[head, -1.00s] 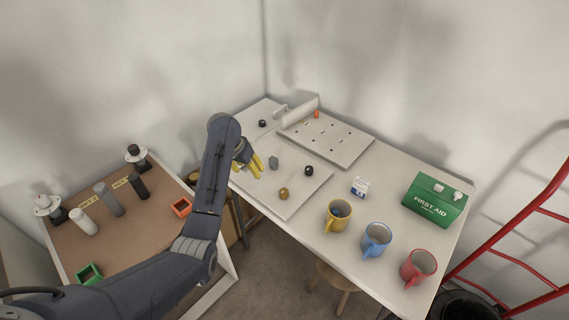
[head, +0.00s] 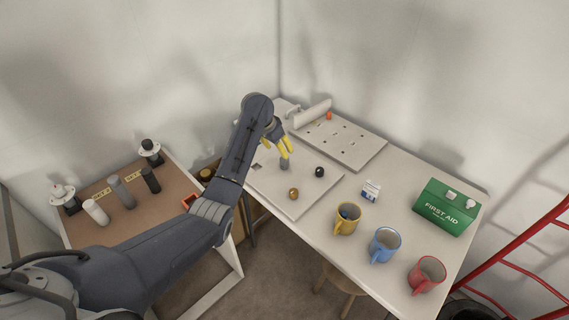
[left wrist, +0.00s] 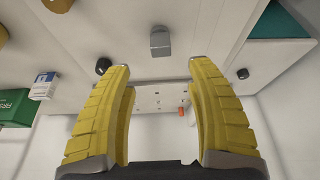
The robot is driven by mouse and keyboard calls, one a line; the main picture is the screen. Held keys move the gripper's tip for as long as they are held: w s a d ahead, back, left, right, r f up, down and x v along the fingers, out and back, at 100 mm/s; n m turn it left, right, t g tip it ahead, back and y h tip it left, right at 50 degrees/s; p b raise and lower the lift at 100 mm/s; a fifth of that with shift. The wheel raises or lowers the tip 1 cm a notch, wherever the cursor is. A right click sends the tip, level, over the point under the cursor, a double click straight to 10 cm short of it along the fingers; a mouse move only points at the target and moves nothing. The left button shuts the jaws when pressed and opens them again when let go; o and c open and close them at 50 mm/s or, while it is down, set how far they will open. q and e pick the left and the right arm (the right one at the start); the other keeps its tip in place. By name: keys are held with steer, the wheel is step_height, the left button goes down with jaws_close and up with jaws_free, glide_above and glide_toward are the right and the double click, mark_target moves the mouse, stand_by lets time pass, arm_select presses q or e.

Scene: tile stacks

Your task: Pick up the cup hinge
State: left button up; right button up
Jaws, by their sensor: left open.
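A small grey metal piece, which looks like the cup hinge (head: 285,164), stands on the pale board (head: 305,207) on the white table. In the left wrist view the grey piece (left wrist: 160,42) is just beyond the fingertips, roughly centred between them. My left gripper (head: 277,152) has yellow fingers spread open with nothing between them. It hangs close above and beside the grey piece; I cannot tell whether a finger touches it. The wrist view shows the open gripper (left wrist: 159,66) too. My right gripper is in neither view.
A black knob (head: 319,171) and a brass knob (head: 293,193) stand near the grey piece. Behind is a raised perforated panel (head: 365,153) with an orange piece (head: 329,115). Yellow (head: 347,220), blue (head: 384,247) and red (head: 427,275) mugs and a green first aid box (head: 440,212) are right.

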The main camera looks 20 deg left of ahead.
mark_target(284, 163)
arm_select(q)
steer(key=shift+x, duration=4.6)
steer(key=shift+c, duration=0.3)
jaws_close()
